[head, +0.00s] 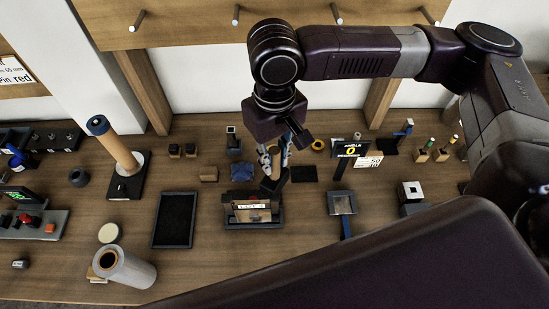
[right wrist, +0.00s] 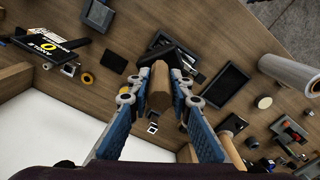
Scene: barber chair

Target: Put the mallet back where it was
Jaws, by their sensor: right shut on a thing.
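My right gripper (head: 276,152) points down over the middle of the table. In the right wrist view its blue fingers (right wrist: 160,92) are shut on the tan wooden handle of the mallet (right wrist: 160,80). A dark part at the far end looks like the mallet's head (head: 274,184). In the head view it hangs just behind and above a dark framed stand (head: 250,224) with a light label; I cannot tell whether they touch. The fingers hide part of the handle. My left gripper is not in view.
A black tray (head: 174,220) lies left of the stand. A post with a display sign (head: 351,150) stands to the right. Several small blocks line the back.

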